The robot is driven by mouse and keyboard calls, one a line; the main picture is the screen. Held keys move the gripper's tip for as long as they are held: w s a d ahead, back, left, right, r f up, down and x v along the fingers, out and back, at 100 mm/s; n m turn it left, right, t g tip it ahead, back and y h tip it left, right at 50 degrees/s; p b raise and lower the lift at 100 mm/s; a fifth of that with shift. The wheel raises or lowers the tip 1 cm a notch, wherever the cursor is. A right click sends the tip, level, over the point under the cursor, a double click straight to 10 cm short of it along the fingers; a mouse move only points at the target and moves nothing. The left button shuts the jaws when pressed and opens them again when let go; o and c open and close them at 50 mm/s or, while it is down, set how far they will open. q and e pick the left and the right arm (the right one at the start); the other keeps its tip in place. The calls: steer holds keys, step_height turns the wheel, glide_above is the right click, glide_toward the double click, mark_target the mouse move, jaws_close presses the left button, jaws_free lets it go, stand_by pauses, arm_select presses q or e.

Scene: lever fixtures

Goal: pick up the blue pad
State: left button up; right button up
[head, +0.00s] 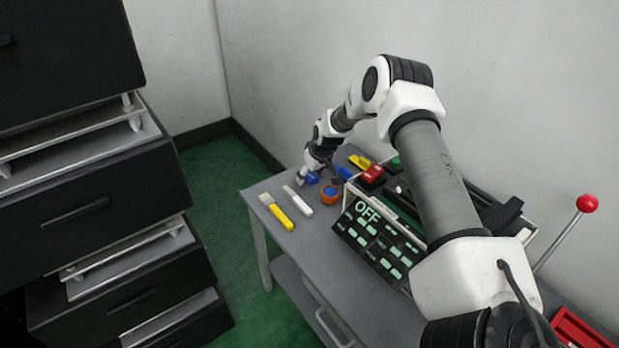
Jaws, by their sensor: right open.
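A small blue block (312,179), which looks like the blue pad, lies on the grey table near its far left end. My right gripper (314,172) is open right at it, with the fingers close around or just above it. The gripper and wrist hide part of the block, and I cannot tell whether the fingers touch it. Another blue thing (344,172) shows just right of the gripper, partly hidden. My left gripper is not in view.
On the table (310,243) are a yellow-handled brush (277,212), a white marker (298,201), an orange-and-blue roll (330,194), a red block (372,176) and a yellow thing (360,161). A black panel marked OFF (378,240) and a red-knobbed lever (586,204) stand right. Drawers (90,210) fill the left.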

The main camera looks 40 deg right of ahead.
mark_target(311, 176)
steer(key=shift+r, duration=0.25)
steer(key=c, duration=0.8)
steer(key=shift+c, duration=0.2)
step_height(311, 176, up, 10)
steer(key=p, duration=0.3)
steer(key=shift+c, duration=1.4)
steer(key=shift+s+a+f, duration=0.1)
steer(key=shift+f, duration=0.05)
